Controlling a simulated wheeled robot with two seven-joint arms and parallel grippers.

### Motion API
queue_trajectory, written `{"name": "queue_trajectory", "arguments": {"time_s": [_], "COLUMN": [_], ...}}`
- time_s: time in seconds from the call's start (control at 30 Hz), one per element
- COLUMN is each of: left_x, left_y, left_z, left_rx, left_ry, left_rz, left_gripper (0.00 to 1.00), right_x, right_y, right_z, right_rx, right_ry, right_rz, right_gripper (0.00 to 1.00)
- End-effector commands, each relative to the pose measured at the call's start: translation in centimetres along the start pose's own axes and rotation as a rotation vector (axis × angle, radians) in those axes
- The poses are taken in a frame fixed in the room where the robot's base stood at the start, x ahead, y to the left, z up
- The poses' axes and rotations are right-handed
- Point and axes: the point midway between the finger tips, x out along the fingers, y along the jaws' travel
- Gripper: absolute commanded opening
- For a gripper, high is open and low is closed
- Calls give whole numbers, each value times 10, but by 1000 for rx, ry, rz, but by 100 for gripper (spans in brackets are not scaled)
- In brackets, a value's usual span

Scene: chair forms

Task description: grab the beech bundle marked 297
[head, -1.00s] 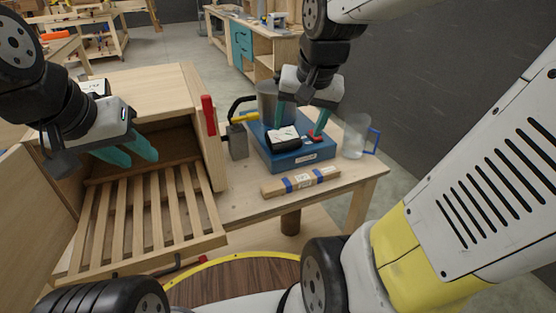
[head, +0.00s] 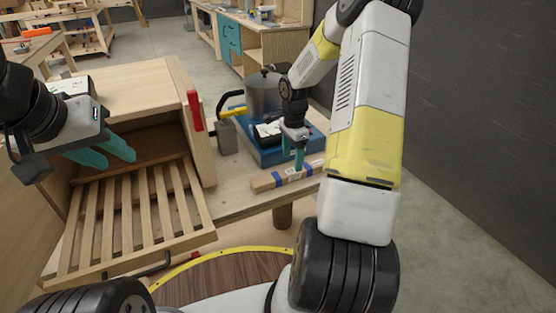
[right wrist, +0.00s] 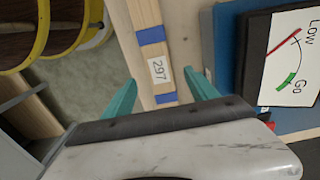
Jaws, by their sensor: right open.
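The beech bundle (head: 284,176) lies along the front edge of the bench top, a pale wooden bar with blue bands. In the right wrist view the bundle (right wrist: 147,30) shows a white label (right wrist: 158,70) reading 297 between two blue bands. My right gripper (head: 297,160) is over the bundle with its teal fingers pointing down. In the right wrist view the open fingers (right wrist: 162,95) stand apart on either side of the bundle, with nothing clamped between them. My left gripper (head: 103,152) is open and empty in front of the wooden box at the left.
Behind the bundle is a blue case (head: 275,148) carrying a black gauge (right wrist: 290,55), close to my right gripper. A grey metal pot (head: 263,96) stands behind it. The wooden box with a slatted rack (head: 150,215) is at the left, with a red handle (head: 195,109).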

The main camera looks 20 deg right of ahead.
Motion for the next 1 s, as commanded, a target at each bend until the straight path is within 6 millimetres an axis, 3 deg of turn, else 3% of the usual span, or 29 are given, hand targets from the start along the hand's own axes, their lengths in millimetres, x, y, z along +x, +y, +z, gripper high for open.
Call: {"name": "queue_trajectory", "arguments": {"time_s": [0.4, 0.7, 0.77, 1.0], "left_x": [0, 0, 0, 0], "left_y": [0, 0, 0, 0], "left_z": [0, 0, 0, 0], "left_rx": [0, 0, 0, 0], "left_ry": [0, 0, 0, 0], "left_rz": [0, 0, 0, 0], "left_gripper": [36, 36, 36, 36], "right_x": [56, 62, 62, 62], "right_y": [1, 1, 1, 1], "right_z": [0, 0, 0, 0], "right_rx": [-2, -3, -3, -3], "right_ry": [-2, 0, 0, 0], "right_rz": [1, -1, -1, -1], "right_gripper": [67, 67, 59, 12]}}
